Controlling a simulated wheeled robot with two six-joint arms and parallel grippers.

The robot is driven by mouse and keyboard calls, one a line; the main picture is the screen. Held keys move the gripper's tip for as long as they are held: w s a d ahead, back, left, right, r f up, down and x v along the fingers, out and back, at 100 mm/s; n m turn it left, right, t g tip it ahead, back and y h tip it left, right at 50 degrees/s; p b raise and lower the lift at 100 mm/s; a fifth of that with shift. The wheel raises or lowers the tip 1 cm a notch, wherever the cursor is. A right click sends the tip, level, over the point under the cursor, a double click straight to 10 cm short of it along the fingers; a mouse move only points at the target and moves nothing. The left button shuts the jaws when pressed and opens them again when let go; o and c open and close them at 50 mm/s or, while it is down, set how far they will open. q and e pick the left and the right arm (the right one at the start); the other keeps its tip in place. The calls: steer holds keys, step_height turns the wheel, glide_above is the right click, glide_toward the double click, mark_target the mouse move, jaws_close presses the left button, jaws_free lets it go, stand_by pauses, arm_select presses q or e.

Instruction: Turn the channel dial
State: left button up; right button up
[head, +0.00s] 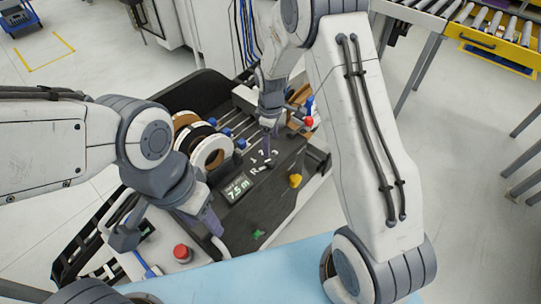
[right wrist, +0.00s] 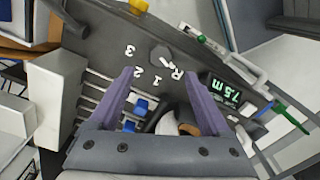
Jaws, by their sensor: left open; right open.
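The channel dial (right wrist: 159,53) is a dark round knob on the black machine panel, with white marks R, 1, 2 and 3 around it. Its light pointer appears to face the R. In the head view, the marks (head: 262,160) show just below my right gripper (head: 269,132), which partly hides that area. In the right wrist view, my right gripper (right wrist: 160,75) is open and empty, its purple fingers spread on either side of the marks. Contact with the dial cannot be told. My left gripper (head: 212,224) is open near the panel's left front, by the red button.
A green display (head: 237,187) reads 7.5 m. Tape rolls (head: 208,152) stand behind it. A red button (head: 182,253), a yellow knob (head: 295,181) and a green lever (head: 259,233) are nearby. A red-tipped lever (head: 308,121) stands right of my right gripper.

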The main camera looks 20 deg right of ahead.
mark_target(271, 160)
step_height(271, 160, down, 8)
steer(key=shift+f+p, duration=0.2)
steer(key=shift+p, duration=0.5)
jaws_close()
